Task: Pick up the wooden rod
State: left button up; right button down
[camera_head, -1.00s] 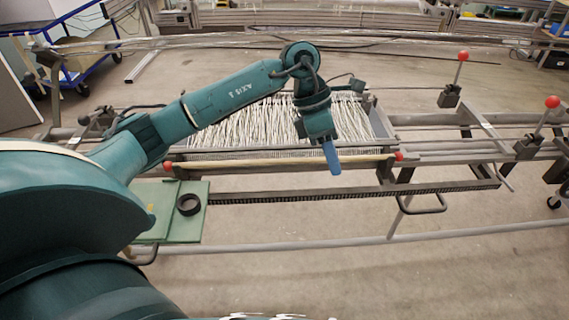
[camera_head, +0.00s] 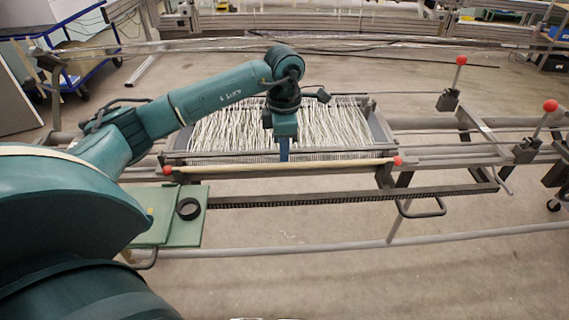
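The wooden rod (camera_head: 340,163) is a long pale bar with red ends, lying across the front of the metal frame. My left gripper (camera_head: 284,156) points down just above or behind the rod's middle, with blue fingers. The fingertips overlap the rod's line in the picture, and I cannot tell whether they touch it. Whether the fingers are open or shut does not show. My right gripper is not in view.
White warp threads (camera_head: 335,125) fill the frame behind the rod. A green plate (camera_head: 186,225) with a black ring (camera_head: 188,208) sits at the front left. Levers with red knobs (camera_head: 460,60) stand at the right. A toothed rail (camera_head: 350,196) runs in front.

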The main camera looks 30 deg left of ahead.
aim_at(284, 164)
pick_arm(q)
notch_tip(284, 164, down, 4)
jog(key=shift+f+p, duration=0.1)
jog(key=shift+p, duration=0.2)
jog(key=shift+c, duration=0.5)
grip_shut()
